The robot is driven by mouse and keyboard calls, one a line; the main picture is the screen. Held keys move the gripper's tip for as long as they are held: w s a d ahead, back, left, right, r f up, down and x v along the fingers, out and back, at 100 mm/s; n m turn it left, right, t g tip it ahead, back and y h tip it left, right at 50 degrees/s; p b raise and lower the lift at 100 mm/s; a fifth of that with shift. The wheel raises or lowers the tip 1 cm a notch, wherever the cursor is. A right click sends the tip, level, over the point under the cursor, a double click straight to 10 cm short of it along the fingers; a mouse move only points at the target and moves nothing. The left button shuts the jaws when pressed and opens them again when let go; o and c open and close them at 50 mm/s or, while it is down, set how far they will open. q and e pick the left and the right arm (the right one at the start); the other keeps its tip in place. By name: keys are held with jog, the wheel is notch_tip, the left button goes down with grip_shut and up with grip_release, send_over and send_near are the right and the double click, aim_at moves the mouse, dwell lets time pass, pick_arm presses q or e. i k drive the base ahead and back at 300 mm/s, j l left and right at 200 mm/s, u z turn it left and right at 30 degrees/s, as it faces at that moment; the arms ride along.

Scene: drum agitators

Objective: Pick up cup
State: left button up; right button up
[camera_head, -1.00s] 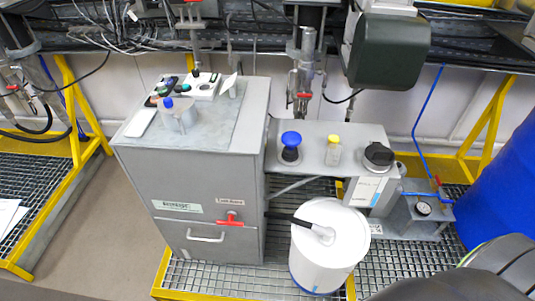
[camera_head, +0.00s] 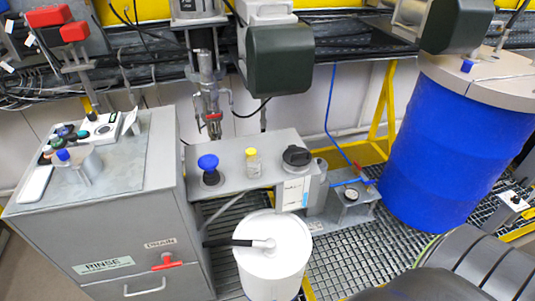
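A grey metal cup-like vessel (camera_head: 84,170) stands on top of the grey cabinet at the left in the head view. A blue cap (camera_head: 63,155) shows at its left rim; I cannot tell whether the cap belongs to it. No other clear cup is in view. Neither of my grippers shows in the head view.
A white drum (camera_head: 272,262) stands below. A large blue drum (camera_head: 440,150) is at right.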

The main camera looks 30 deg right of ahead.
aim_at(253, 163)
jog(key=z, duration=0.95)
